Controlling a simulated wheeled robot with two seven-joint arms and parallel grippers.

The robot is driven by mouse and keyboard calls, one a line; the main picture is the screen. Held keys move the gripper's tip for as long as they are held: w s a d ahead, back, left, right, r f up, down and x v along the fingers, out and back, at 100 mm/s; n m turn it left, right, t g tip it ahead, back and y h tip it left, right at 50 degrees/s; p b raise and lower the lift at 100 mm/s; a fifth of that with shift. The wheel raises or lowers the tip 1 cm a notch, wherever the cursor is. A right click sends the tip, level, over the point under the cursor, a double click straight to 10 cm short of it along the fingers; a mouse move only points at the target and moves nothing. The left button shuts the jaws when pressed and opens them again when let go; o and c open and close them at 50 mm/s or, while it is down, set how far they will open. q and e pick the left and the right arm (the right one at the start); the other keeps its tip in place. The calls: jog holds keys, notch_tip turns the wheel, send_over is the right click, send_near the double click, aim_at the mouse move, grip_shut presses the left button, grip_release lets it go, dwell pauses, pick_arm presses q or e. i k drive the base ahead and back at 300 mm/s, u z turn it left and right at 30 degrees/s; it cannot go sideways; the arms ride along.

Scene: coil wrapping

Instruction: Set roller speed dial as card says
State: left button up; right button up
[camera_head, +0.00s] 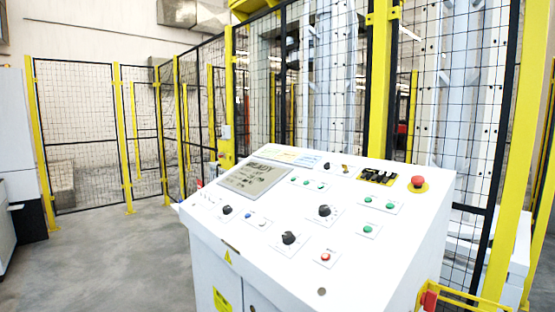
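A white control console (370,255) with a sloped top stands in the middle right. Three larger black dials show on it: a left dial (227,210), a front dial (288,238) and a right dial (324,210). Their labels and exact settings are too small to read, so I cannot tell which is the roller speed dial. A pale yellow label or card (274,155) and a bluish one (307,161) lie at the panel's back edge; their text is unreadable. Neither of my grippers is in view.
The panel also has a grey display (255,177), a red mushroom button (418,182), a red button (325,257) and several green buttons. A yellow-framed mesh fence (75,130) stands behind. Grey floor (110,255) is clear at left.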

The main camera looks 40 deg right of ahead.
aim_at(288, 238)
jog(key=z, duration=0.55)
jog(key=i, duration=0.7)
jog(key=z, duration=0.7)
